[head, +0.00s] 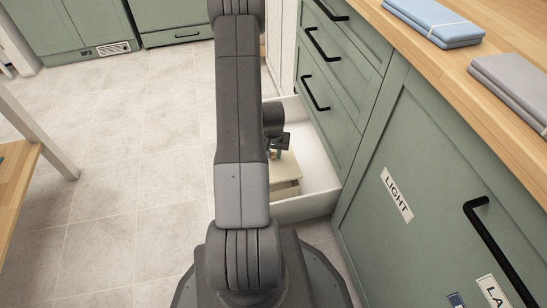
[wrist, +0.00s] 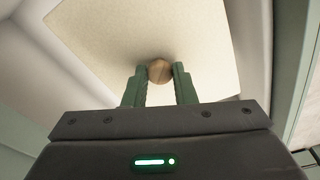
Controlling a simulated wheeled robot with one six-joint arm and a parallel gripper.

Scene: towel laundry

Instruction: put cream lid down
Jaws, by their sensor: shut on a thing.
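The cream lid (wrist: 115,36) is a flat cream panel with a round wooden knob (wrist: 160,71). In the wrist view my gripper (wrist: 160,76) has its green fingers on both sides of the knob, shut on it. In the head view the cream lid (head: 286,176) shows inside the open white drawer (head: 318,171), low beside my arm. My arm hides its left part and most of my gripper. I cannot tell whether the lid touches what is under it.
Green cabinets with black handles (head: 318,93) stand at the right, one labelled LIGHT (head: 396,194). Folded blue (head: 433,20) and grey towels (head: 515,85) lie on the wooden counter (head: 455,75). A wooden table (head: 20,175) stands at the left. The tiled floor (head: 130,190) between is clear.

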